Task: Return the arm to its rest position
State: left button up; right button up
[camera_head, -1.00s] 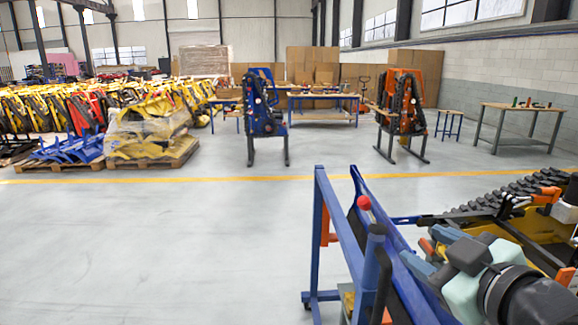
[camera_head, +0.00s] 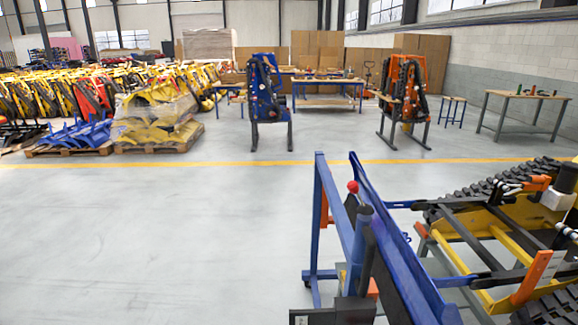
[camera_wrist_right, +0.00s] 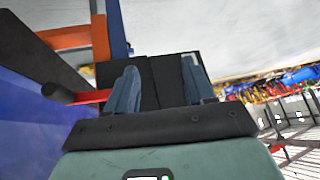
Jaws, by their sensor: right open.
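My right gripper (camera_wrist_right: 161,85) shows in the right wrist view, with its two blue-grey fingers standing apart. No held object shows between them; a black box-like surface (camera_wrist_right: 160,72) lies behind the gap. A red bar (camera_wrist_right: 92,97) with a dark end lies just left of the left finger; I cannot tell if they touch. My left gripper is in neither view.
A blue frame (camera_head: 320,215) with a red-knobbed lever (camera_head: 352,187) stands close in front. The yellow-and-black tracked carrier (camera_head: 490,225) is right of it. Open floor (camera_head: 150,240) lies to the left. Wrapped yellow parts on a pallet (camera_head: 160,145) and a workbench (camera_head: 525,95) are farther off.

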jog(key=s+f+m+g+p, duration=0.1)
jog(key=s+f+m+g, duration=0.15)
jog(key=s+f, duration=0.75)
pick_arm(q)
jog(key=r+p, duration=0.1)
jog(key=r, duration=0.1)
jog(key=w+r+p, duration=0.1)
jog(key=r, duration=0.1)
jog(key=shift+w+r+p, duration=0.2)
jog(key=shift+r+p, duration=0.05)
jog(key=shift+p, duration=0.1)
pick_arm(e)
jog(key=s+a+f+m+g, duration=0.1)
jog(key=s+f+m+g, duration=0.1)
jog(key=s+f, duration=0.4)
jog(key=s+a+f+m+g, duration=0.1)
jog(key=s+f, duration=0.5)
jog(key=s, duration=0.8)
jog(key=shift+s+a+f+m+g, duration=0.15)
jog(key=shift+a+m+g, duration=0.1)
jog(key=shift+m+g, duration=0.65)
jog(key=shift+c, duration=1)
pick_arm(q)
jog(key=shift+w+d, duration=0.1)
